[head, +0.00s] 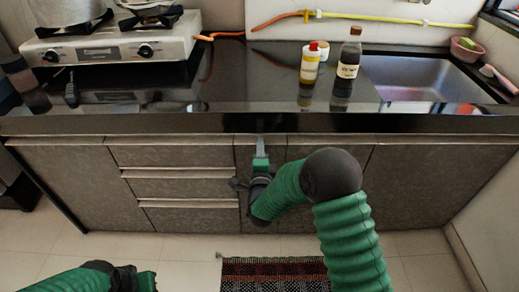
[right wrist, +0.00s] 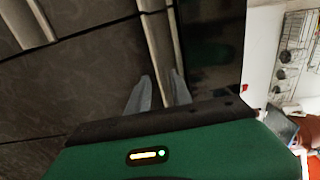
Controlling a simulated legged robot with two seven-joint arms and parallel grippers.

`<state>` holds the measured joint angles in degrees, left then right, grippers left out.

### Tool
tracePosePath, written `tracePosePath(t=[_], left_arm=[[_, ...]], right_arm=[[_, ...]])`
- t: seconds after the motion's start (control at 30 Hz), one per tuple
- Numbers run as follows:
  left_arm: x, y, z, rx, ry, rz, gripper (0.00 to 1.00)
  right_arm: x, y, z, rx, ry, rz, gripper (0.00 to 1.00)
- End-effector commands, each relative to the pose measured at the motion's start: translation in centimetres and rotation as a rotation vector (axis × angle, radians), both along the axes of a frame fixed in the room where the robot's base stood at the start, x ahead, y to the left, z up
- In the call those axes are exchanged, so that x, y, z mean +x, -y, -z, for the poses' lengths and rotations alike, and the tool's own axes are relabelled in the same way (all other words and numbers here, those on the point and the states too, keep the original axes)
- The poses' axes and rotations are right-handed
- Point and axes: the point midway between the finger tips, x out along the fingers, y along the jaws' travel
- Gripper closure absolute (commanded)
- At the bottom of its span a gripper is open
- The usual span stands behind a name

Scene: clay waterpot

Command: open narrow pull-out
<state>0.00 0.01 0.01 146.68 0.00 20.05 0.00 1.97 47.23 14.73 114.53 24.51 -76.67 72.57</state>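The narrow pull-out (head: 243,160) is a slim grey-brown front under the counter, between the drawer stack and the fronts to its right. My right gripper (head: 260,143) is in front of its top edge, just below the counter, and hides part of it. In the right wrist view, the two grey fingers of this gripper (right wrist: 162,82) stand apart at a pale metal edge strip (right wrist: 155,6). I cannot tell whether the fingers touch the strip. The pull-out looks flush with its neighbours. My left gripper (head: 145,281) is low at the left, its fingers not visible.
Drawers (head: 185,188) and a wide door (head: 435,190) flank the pull-out. The dark counter (head: 225,95) overhangs above, with a stove (head: 110,45), sauce bottles (head: 348,62) and a sink (head: 420,78). A striped mat (head: 275,275) lies on the floor; nearby tiles are clear.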

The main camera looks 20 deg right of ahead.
Motion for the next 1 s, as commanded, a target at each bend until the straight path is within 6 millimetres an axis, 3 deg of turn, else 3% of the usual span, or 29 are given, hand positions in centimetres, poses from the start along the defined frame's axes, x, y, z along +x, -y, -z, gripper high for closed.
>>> tracePosePath(t=[0.13,0.33,1.0], left_arm=[[0.00,0.00,-0.03,0.000,0.000,0.000,1.00],[0.00,0.00,-0.03,0.000,0.000,0.000,1.00],[0.00,0.00,-0.04,0.000,0.000,0.000,1.00]], right_arm=[[-0.03,-0.02,-0.01,0.000,0.000,0.000,0.76],[-0.04,-0.01,0.00,0.000,0.000,0.000,1.00],[-0.05,-0.01,-0.16,-0.001,0.004,0.000,1.00]])
